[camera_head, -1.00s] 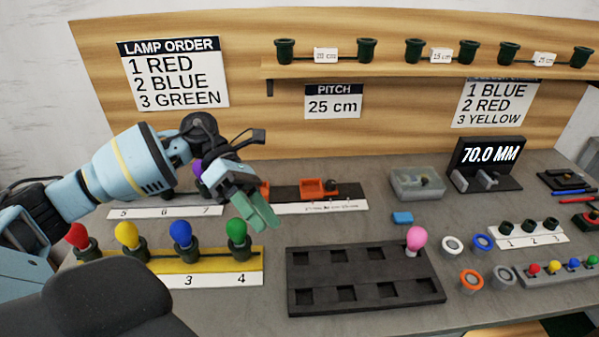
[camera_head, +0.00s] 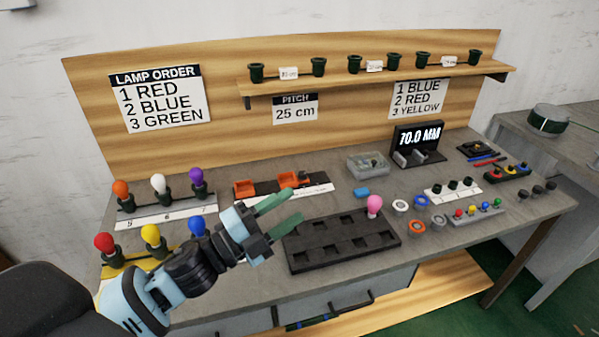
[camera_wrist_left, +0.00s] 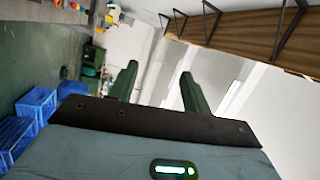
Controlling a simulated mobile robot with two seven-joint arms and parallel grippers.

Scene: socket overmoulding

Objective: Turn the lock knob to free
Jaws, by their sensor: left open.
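The slide fixture lies near the back wall, with two orange blocks, a left one (camera_head: 245,187) and a right one (camera_head: 293,180), on a dark rail with a white scale strip (camera_head: 302,196). A small dark part beside the right orange block may be the lock knob; it is too small to tell its setting. My left gripper (camera_head: 288,206) is open and empty, in front of the fixture and over the back left edge of the black tray in the picture. In the left wrist view its two green fingers (camera_wrist_left: 159,75) are apart with nothing between them. My right gripper is not in view.
The black tray (camera_head: 330,257) has a pink lamp (camera_head: 374,205) at its back right corner. Coloured lamps stand at the left, partly behind my arm. A shelf (camera_head: 370,80) overhangs the back.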

